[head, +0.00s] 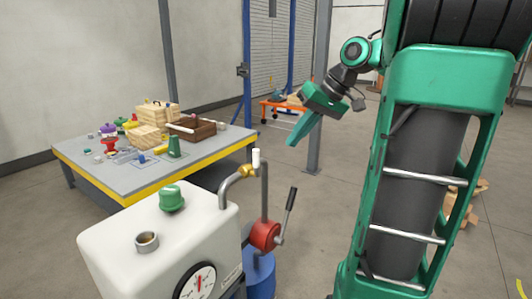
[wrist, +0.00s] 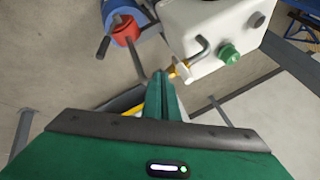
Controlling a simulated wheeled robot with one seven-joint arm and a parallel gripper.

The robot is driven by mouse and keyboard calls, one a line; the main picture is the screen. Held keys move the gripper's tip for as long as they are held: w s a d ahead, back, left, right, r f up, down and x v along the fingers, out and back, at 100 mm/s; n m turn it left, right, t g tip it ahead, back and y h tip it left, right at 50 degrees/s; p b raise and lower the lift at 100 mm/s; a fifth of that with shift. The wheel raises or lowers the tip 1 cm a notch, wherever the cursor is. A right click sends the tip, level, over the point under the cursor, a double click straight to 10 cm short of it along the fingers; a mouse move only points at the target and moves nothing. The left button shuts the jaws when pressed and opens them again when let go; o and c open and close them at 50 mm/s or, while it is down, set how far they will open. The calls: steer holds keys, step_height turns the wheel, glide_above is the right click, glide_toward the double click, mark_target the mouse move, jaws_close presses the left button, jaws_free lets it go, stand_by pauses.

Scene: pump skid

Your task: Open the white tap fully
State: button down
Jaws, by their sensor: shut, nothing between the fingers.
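The white tap (head: 256,158) is an upright white handle on a brass valve body (head: 246,170), at the end of a bent grey pipe from the white tank (head: 160,238). In the wrist view the brass body (wrist: 181,69) shows just beyond my fingertips, and the white handle is not clear there, perhaps hidden by the fingers. My gripper (head: 292,141) is green, shut and empty. In the head view it is in the air, up and to the right of the tap, with a gap between them. In the wrist view my fingertips (wrist: 161,77) overlap the area beside the valve.
A red pump (head: 265,235) with a black lever (head: 290,212) stands right of the tank, on a blue drum (head: 260,276). A green cap (head: 172,197) and a gauge (head: 196,283) are on the tank. A cluttered table (head: 200,174) stands behind.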

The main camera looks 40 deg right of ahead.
mark_target(254, 162)
steer(key=shift+n+t+y, duration=0.3)
steer(key=shift+n+y, duration=0.2)
steer(key=shift+n, duration=0.1)
steer(key=d+r, duration=0.2)
steer(key=r, duration=0.1)
steer(key=shift+s+d+r, duration=0.1)
steer(key=shift+s+d, duration=0.2)
steer(key=shift+d, duration=0.05)
steer(key=w+a+f, duration=0.5)
steer(key=a+f, duration=0.2)
steer(key=f, duration=0.1)
steer(key=shift+w+a, duration=0.35)
